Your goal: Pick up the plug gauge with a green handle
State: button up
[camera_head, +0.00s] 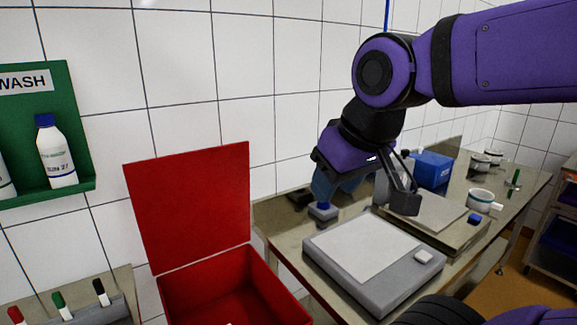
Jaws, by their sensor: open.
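A small upright item with a green handle (516,177) stands near the far right end of the steel table. It is too small to make out its shape, but it may be the plug gauge. My gripper (388,200) is open and points down above the table, behind the flat grey scale (365,255). It is well to the left of the green-handled item and nearer to me. I see nothing held between its fingers, though one finger is partly hidden.
An open red box (278,285) stands at the front left. A green-capped marker (61,304) sits in a rack between red and black ones. Near my gripper are a blue-topped item (323,209) and a blue box (433,168). A white cup (481,200) stands before the green-handled item.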

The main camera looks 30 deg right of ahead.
aim_at(513, 182)
jog(key=k+l, duration=0.1)
jog(key=l, duration=0.3)
jog(key=k+l, duration=0.1)
jog(key=l, duration=0.25)
jog(key=k+l, duration=0.15)
jog(key=l, duration=0.25)
jog(key=k+l, duration=0.1)
jog(key=l, duration=0.25)
jog(key=k+l, duration=0.1)
jog(key=l, duration=0.3)
jog(key=k+l, duration=0.1)
jog(key=l, duration=3)
jog(key=i+l, duration=0.1)
jog(key=l, duration=1.65)
jog(key=k+l+z, duration=0.05)
